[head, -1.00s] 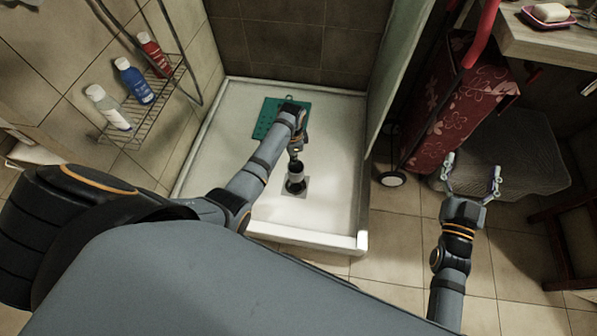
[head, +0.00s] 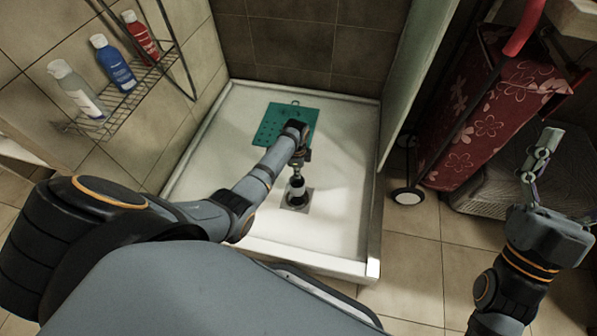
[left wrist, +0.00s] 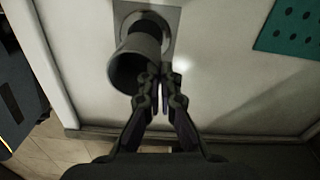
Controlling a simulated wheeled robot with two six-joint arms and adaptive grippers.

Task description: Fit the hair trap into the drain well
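The hair trap is a grey cup-shaped cylinder (head: 297,186), seen in the left wrist view (left wrist: 135,64) with its open end toward the camera. My left gripper (head: 299,166) is shut on its rim; the fingers also show in the left wrist view (left wrist: 162,84). The drain well is a dark round opening in a square grey plate (head: 305,205) in the white shower tray. The plate also shows in the left wrist view (left wrist: 171,17). The trap's far end overlaps the opening; I cannot tell whether it has entered.
A green perforated mat (head: 272,124) lies in the white tray (head: 338,180) behind the drain. Bottles stand on a wire rack (head: 125,106) at the left wall. A red flowered cart (head: 478,125) stands right of the tray, beyond the glass panel (head: 405,80).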

